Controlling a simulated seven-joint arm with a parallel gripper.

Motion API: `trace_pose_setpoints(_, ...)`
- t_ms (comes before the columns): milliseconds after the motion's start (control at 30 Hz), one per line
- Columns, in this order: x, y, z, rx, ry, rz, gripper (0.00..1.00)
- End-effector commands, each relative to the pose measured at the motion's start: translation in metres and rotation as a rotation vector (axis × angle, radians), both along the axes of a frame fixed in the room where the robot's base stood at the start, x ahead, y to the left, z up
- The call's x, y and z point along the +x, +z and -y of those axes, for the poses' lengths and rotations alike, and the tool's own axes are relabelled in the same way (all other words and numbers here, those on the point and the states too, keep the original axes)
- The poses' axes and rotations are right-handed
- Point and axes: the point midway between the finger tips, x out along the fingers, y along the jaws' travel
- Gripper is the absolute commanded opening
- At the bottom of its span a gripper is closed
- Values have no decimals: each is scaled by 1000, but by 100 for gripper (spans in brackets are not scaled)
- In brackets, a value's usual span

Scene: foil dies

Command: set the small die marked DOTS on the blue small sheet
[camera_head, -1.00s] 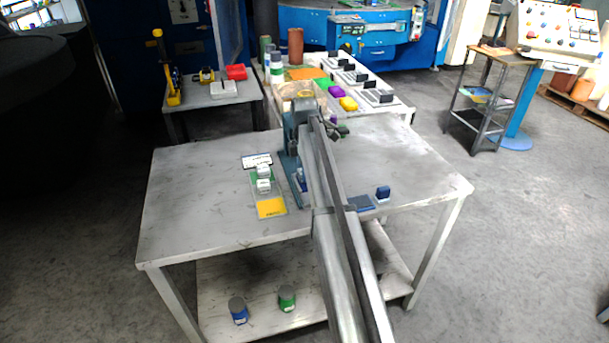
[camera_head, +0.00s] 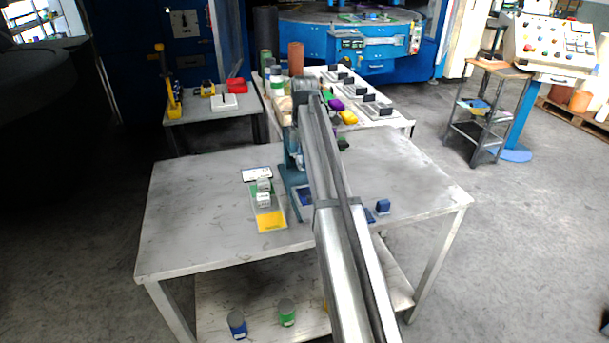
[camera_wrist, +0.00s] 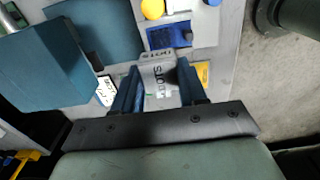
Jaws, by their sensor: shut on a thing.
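In the wrist view my gripper (camera_wrist: 160,92) is shut on a grey die marked DOTS (camera_wrist: 158,73), with a finger on each side. The lettering faces the camera. A small blue sheet (camera_wrist: 165,38) on a pale plate lies above the held die in that picture, apart from it, with a dark patch at its right end. In the head view a blue patch (camera_head: 305,197) shows beside my arm at the press foot, and another blue sheet (camera_head: 369,216) is partly behind my arm. I cannot match either to the wrist view surely. The fingertips and held die are not clear there.
The blue-green press (camera_head: 292,172) stands close left of my arm. A green-and-yellow strip (camera_head: 270,222) carries pale blocks (camera_head: 263,193), with a white card (camera_head: 257,174) behind. A blue block (camera_head: 383,206) sits at the right. The table's left part is clear.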

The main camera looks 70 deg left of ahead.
Motion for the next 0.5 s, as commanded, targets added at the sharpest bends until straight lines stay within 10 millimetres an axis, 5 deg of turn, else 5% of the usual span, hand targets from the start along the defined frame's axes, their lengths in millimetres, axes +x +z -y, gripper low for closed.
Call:
trace_pose_setpoints(233,0,-3,2,-1,8,0,3)
trace_pose_setpoints(500,0,-44,2,0,8,0,3)
